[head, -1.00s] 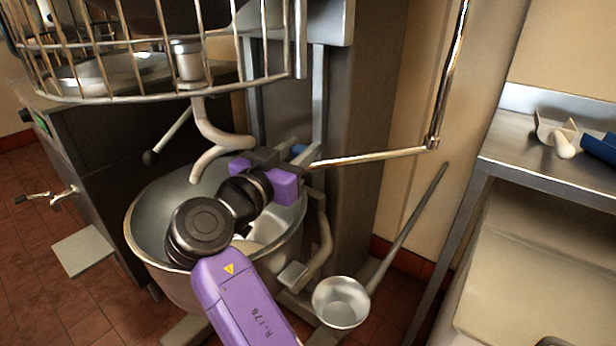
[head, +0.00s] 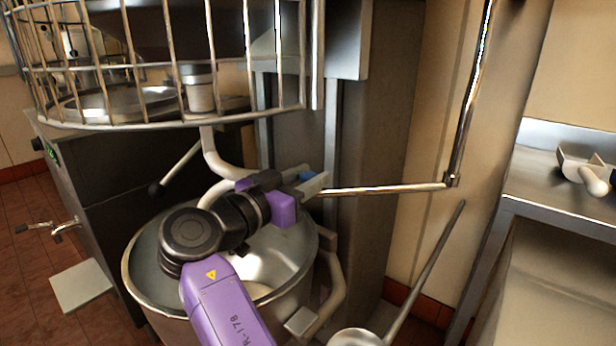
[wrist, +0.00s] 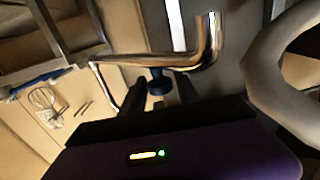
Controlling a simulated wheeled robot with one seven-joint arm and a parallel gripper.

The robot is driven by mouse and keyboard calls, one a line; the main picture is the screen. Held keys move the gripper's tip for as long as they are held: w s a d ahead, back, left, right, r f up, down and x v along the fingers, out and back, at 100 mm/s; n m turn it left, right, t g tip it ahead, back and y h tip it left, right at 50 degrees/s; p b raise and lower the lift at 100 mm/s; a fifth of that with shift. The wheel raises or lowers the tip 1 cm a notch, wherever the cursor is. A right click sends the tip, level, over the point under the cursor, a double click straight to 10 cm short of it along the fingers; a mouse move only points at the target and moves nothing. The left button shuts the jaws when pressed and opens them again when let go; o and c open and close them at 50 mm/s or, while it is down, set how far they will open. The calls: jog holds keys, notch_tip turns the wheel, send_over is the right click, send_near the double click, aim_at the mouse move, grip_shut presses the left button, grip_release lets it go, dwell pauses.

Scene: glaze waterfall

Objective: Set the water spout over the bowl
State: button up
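The water spout (head: 385,188) is a thin metal pipe. It comes down the wall to an elbow, then runs left to my gripper. Its far end is hidden behind my gripper in the head view. In the wrist view the spout (wrist: 150,62) bends near its tip, and a blue knob (wrist: 158,84) sits on it. My gripper (wrist: 160,90) looks open, with dark fingers on either side of the knob and small gaps. In the head view my gripper (head: 312,184) is above the right rim of the large metal bowl (head: 150,272).
A wire guard (head: 165,119) hangs over the bowl, with a pale hook (head: 211,155) below it. A dark column stands behind the bowl. A ladle (head: 355,338) leans at lower right. A metal counter (head: 535,195) is at right.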

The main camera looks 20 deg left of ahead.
jog(key=shift+o, duration=0.8)
jog(key=shift+r, duration=0.1)
jog(key=p+v, duration=0.1)
jog(key=v, duration=0.7)
